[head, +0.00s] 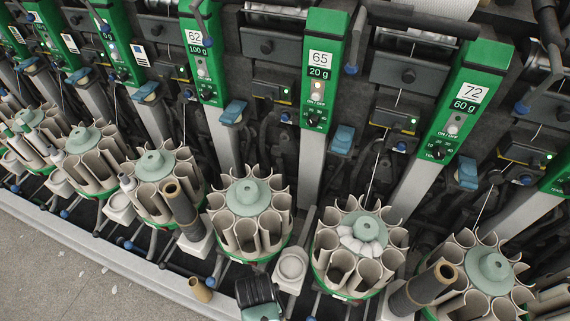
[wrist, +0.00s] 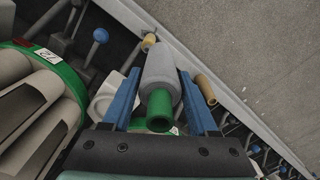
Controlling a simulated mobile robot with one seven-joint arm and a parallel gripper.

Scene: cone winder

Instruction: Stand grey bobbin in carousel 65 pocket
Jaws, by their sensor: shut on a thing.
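The grey bobbin (wrist: 160,70) is a light grey cone with a green end piece (wrist: 161,104). My gripper (wrist: 160,78) is shut on it, with a blue finger along each side, and the green end points back toward the wrist camera. In the head view my gripper (head: 258,293) is at the bottom edge, in front of carousel 65 (head: 229,253); the bobbin cannot be made out there. The carousel has a ring of beige pockets around a grey-green hub (head: 248,194), and those facing me look empty. The 65 label (head: 320,57) is on the green panel above.
Right of it stands another carousel (head: 345,295) with white pieces by its hub; a carousel rim labelled 72 (wrist: 42,53) shows in the wrist view. Dark tubes (head: 186,212) (head: 425,288) stand beside neighbouring carousels. A tan tube (head: 201,290) lies near the front ledge (head: 120,256).

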